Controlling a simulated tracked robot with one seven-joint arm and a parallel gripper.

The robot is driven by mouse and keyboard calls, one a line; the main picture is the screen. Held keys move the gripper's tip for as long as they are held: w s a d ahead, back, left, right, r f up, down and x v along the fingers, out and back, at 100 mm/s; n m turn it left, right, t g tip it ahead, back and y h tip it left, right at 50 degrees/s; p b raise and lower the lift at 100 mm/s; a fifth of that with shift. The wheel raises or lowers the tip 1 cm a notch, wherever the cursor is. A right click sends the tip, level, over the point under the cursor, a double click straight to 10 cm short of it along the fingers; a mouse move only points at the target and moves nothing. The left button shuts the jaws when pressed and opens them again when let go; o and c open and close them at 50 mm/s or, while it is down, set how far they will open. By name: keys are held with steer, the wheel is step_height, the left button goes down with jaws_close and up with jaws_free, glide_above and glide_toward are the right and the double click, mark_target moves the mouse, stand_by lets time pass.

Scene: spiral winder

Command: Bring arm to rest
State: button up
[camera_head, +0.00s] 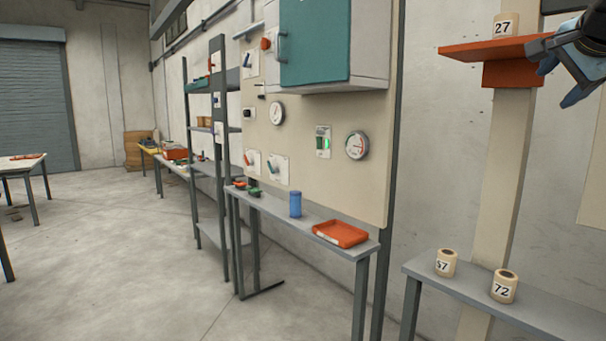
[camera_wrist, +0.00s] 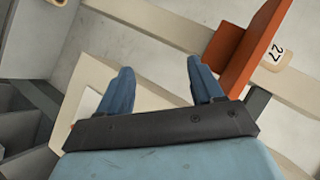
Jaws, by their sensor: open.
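My gripper (camera_head: 562,78) is at the upper right of the head view, beside the orange shelf (camera_head: 500,47) on the post. In the wrist view my gripper (camera_wrist: 158,85) shows two blue fingers spread wide apart with nothing between them. The orange shelf also shows in the wrist view (camera_wrist: 245,52), close to the right finger. A cream roll marked 27 (camera_head: 506,25) stands on the shelf, apart from my gripper. The rest of my arm is mostly out of view.
Rolls marked 47 (camera_head: 446,262) and 72 (camera_head: 503,286) stand on a grey bench (camera_head: 540,308) below. A panel (camera_head: 310,150) with gauges and a teal-doored cabinet (camera_head: 315,40) is left of the post. A blue can (camera_head: 295,204) and orange tray (camera_head: 341,234) rest on a narrow table.

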steer(key=a+f+n+g+y, duration=0.35)
steer(key=a+f+n, duration=0.55)
steer(key=a+f, duration=0.65)
steer(key=s+a+f+n+g+y, duration=0.1)
steer(key=s+a+f+n, duration=0.3)
steer(key=f, duration=0.3)
steer(key=s+a+f+n+g, duration=0.1)
steer(key=s+a+f+n, duration=0.3)
steer(key=f, duration=0.4)
steer(key=shift+s+f+n+y, duration=0.3)
steer(key=shift+y, duration=0.05)
steer(key=shift+g, duration=0.25)
steer(key=shift+c, duration=0.5)
